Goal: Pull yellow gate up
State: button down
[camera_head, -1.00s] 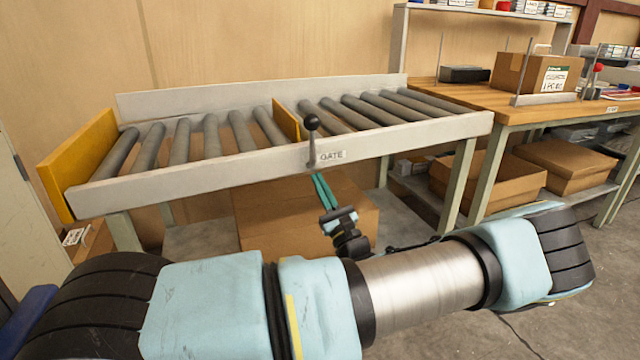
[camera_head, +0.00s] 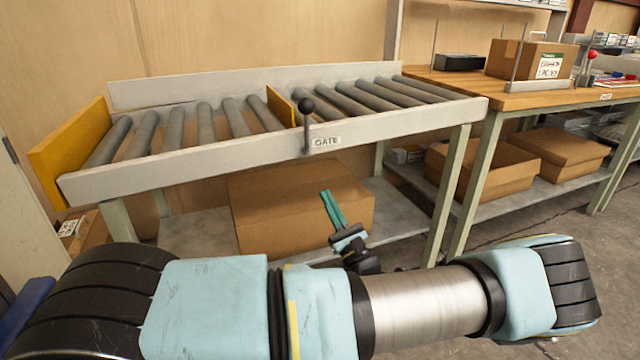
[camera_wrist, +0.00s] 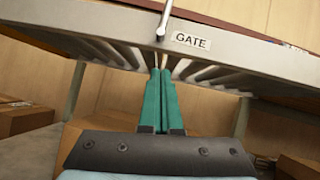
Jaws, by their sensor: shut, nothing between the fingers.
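The yellow gate (camera_head: 282,107) stands across the roller conveyor, between the left and right sets of rollers. A black-knobbed lever (camera_head: 307,125) rises at the front rail beside the GATE label (camera_head: 327,142). My gripper (camera_head: 332,207) has teal fingers held together, with nothing between them. It is below and in front of the conveyor rail, apart from the lever. In the wrist view my gripper (camera_wrist: 161,72) points up toward the rail's underside, and the lever's lower metal part (camera_wrist: 165,18) is above the fingertips. The lever's knob is out of the wrist view.
A yellow end plate (camera_head: 72,152) closes the conveyor's left end. A large cardboard box (camera_head: 300,215) sits on the shelf below. A wooden workbench (camera_head: 560,92) with a box adjoins at right. The space in front of the front rail is open.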

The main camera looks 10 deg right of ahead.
jog(key=v, duration=0.5)
jog(key=shift+a, duration=0.1)
jog(key=a+n+g+y, duration=0.9)
jog(key=a+n+g, duration=0.2)
jog(key=a+g, duration=0.45)
jog(key=s+a+n+g+h, duration=0.7)
jog(key=a+n+g, duration=0.2)
jog(key=g, duration=0.1)
notch_tip(320, 180, up, 34)
jog(key=n+t+h+p, duration=0.3)
jog(key=n+h+p, duration=0.5)
jog(key=p, duration=1.5)
jog(key=shift+a+n+h+p, duration=0.4)
jog(key=shift+h, duration=0.3)
